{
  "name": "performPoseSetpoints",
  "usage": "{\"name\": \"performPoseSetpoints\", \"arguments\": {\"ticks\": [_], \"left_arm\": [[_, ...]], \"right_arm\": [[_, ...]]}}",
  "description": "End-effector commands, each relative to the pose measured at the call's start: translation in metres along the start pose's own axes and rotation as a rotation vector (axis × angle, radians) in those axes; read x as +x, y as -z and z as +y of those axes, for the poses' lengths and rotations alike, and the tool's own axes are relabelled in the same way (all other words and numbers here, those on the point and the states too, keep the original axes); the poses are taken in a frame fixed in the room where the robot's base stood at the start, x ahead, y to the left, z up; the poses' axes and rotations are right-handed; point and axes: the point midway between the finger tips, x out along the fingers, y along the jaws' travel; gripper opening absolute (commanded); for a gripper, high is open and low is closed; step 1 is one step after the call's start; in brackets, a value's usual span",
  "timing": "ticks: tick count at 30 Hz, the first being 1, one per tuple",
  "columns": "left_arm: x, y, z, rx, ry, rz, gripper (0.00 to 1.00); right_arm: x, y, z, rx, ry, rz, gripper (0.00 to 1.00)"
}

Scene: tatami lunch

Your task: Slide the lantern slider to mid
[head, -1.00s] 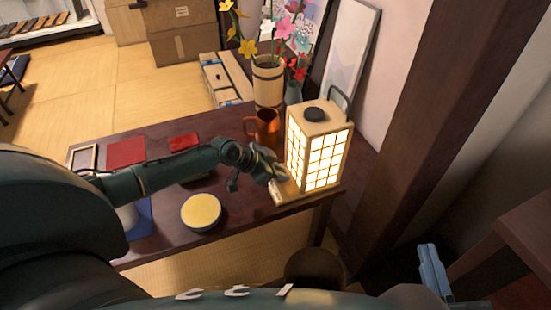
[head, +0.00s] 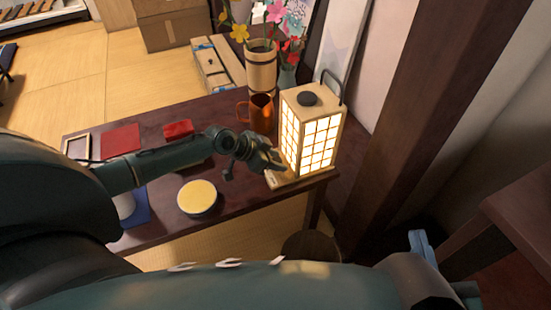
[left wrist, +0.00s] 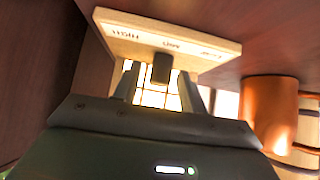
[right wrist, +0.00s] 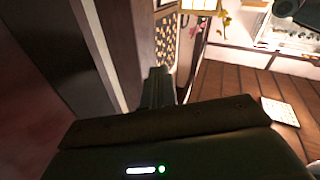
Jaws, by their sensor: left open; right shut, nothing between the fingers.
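The lantern (head: 312,130) glows at the right end of the dark table, on a light wooden base (head: 310,176). The base's front edge (left wrist: 215,52) carries three small labels in the left wrist view, with a dark slider knob (left wrist: 162,68) close to the middle label. My left gripper (head: 272,164) is at the base's left front. Its open fingers (left wrist: 160,90) stand on either side of the knob; contact is unclear. My right gripper (right wrist: 159,88) is shut and empty, away from the lantern.
A copper mug (head: 260,113) stands just behind my left gripper, with a wooden flower bucket (head: 261,68) behind it. A round yellow-topped container (head: 198,196) sits in front on the table. A dark wooden post (head: 420,110) rises right of the lantern.

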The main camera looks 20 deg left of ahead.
Motion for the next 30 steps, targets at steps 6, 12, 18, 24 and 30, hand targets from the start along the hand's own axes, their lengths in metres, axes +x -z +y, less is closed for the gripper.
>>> {"name": "performPoseSetpoints", "arguments": {"ticks": [6,12,18,24,30], "left_arm": [[-0.038,0.001,-0.001,0.000,0.001,-0.003,0.42],[-0.084,0.001,0.000,0.002,0.000,-0.005,0.42],[-0.116,0.000,0.000,0.000,0.001,-0.003,0.42],[-0.129,0.000,0.000,0.000,0.000,-0.002,0.42],[-0.129,0.000,0.000,0.000,0.000,0.000,0.42]], "right_arm": [[-0.002,0.002,0.005,0.027,-0.007,-0.089,0.00],[-0.004,-0.001,0.009,0.061,-0.013,-0.191,0.00],[-0.007,-0.004,0.011,0.083,-0.012,-0.256,0.00],[-0.008,-0.006,0.011,0.090,-0.010,-0.281,0.00],[-0.008,-0.006,0.011,0.091,-0.010,-0.283,0.00]]}}
